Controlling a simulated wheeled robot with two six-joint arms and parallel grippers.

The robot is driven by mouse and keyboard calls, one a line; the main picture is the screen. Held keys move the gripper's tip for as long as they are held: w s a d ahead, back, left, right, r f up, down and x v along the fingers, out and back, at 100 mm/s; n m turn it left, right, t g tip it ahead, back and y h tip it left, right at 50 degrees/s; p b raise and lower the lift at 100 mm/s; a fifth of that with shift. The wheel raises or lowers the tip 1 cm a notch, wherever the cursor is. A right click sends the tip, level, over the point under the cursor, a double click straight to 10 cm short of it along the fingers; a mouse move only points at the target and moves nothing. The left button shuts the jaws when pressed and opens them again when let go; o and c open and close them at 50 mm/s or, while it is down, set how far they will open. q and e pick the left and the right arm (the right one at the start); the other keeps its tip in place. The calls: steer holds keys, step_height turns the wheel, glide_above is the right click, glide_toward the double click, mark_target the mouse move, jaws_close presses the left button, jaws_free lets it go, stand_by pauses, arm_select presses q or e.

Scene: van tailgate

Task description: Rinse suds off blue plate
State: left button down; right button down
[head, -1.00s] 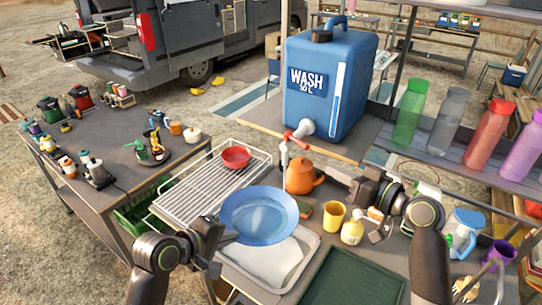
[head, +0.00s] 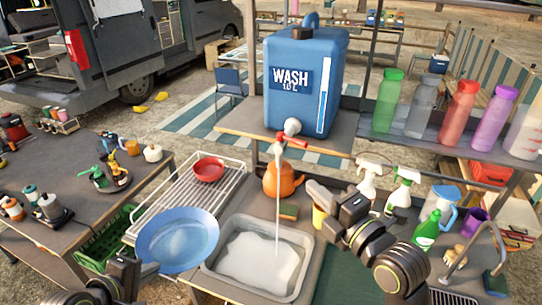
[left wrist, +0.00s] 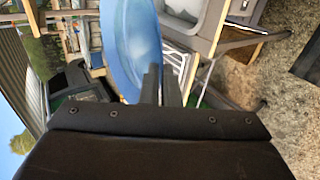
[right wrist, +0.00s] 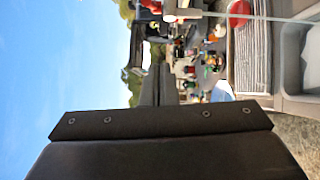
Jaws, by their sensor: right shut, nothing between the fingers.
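The blue plate (head: 178,240) is tilted beside the left edge of the grey wash basin (head: 212,268), clear of the water. A paler patch shows on its face; I cannot tell whether it is suds. My left gripper (head: 150,270) is shut on the plate's lower rim, and the plate also shows in the left wrist view (left wrist: 130,45). Water (head: 277,195) runs from the tap (head: 291,127) of the blue wash jug (head: 305,85) into the basin, which holds whitish foamy water. My right gripper (head: 314,190) is shut and empty, right of the stream and below the tap's red lever (head: 312,146).
A wire rack (head: 190,195) with a red bowl (head: 208,169) lies behind the plate. Spray bottles (head: 403,190) and a green bottle (head: 426,232) stand at the right.

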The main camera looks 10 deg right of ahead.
steer(key=b, duration=0.4)
glide_toward(292, 141)
steer(key=w+a, duration=0.3)
steer(key=a, duration=0.3)
steer(key=d, duration=0.1)
steer(key=w+d+p, duration=0.1)
steer(key=d, duration=0.1)
steer(key=shift+w+d+f+n, duration=0.2)
steer(key=shift+w+n, duration=0.15)
steer(key=shift+n, duration=0.05)
steer(key=shift+a, duration=0.15)
